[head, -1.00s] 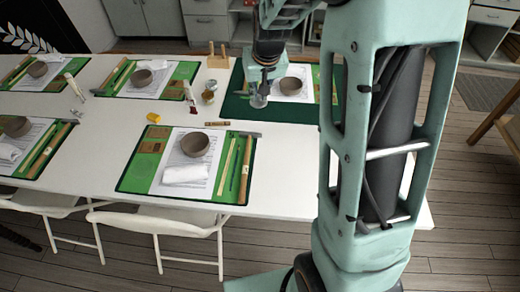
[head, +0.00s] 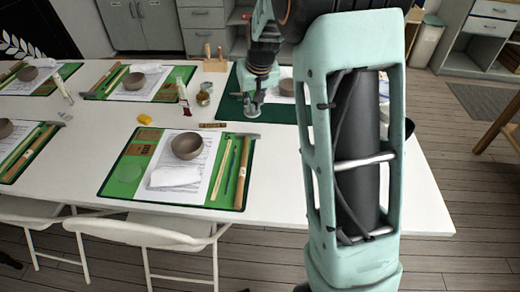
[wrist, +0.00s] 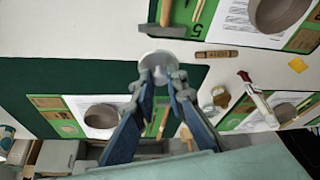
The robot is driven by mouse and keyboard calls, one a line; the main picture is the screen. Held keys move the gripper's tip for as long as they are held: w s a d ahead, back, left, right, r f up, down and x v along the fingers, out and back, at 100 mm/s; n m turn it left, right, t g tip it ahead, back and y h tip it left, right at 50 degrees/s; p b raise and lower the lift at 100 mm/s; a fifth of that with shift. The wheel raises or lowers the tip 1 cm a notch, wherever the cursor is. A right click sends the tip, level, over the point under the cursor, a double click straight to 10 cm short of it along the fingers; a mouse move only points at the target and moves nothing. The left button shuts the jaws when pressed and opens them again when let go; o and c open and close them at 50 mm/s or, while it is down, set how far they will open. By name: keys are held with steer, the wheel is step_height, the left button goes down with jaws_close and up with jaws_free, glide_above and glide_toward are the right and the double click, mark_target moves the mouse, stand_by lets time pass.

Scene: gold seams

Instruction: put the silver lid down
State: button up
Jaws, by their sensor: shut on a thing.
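The silver lid (wrist: 153,61) is a small round pale disc between my fingertips in the wrist view. My gripper (wrist: 160,76) is shut on it. In the head view my gripper (head: 252,106) points down near the front left edge of the dark green mat (head: 228,110), with the lid (head: 254,114) small at its tip. In the wrist view the lid overlaps the mat edge and the white table strip beside it. I cannot tell whether it touches the surface.
A small glass jar (head: 203,98) stands left of my gripper, with a red-and-white tube (head: 183,92) beside it. A wooden stick (head: 213,125) lies in front. A bowl (head: 187,146) sits on the front mat. White table (head: 285,165) is clear at front right.

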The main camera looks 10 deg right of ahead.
steer(key=s+f, duration=0.3)
steer(key=s, duration=0.1)
steer(key=s+f+b, duration=0.1)
steer(key=s+f, duration=0.3)
steer(key=shift+d+f+b, duration=0.15)
steer(key=shift+d+b, duration=0.05)
steer(key=shift+b, duration=0.1)
steer(key=f, duration=0.2)
steer(key=shift+s+f+b, duration=0.2)
steer(key=shift+f+b, duration=0.15)
steer(key=shift+b, duration=0.05)
steer(key=shift+w+f, duration=0.1)
steer(key=shift+f, duration=0.1)
steer(key=shift+f+b, duration=0.45)
steer(key=shift+f, duration=0.05)
steer(key=o, duration=0.7)
steer(key=shift+o, duration=0.2)
steer(key=shift+r, duration=0.1)
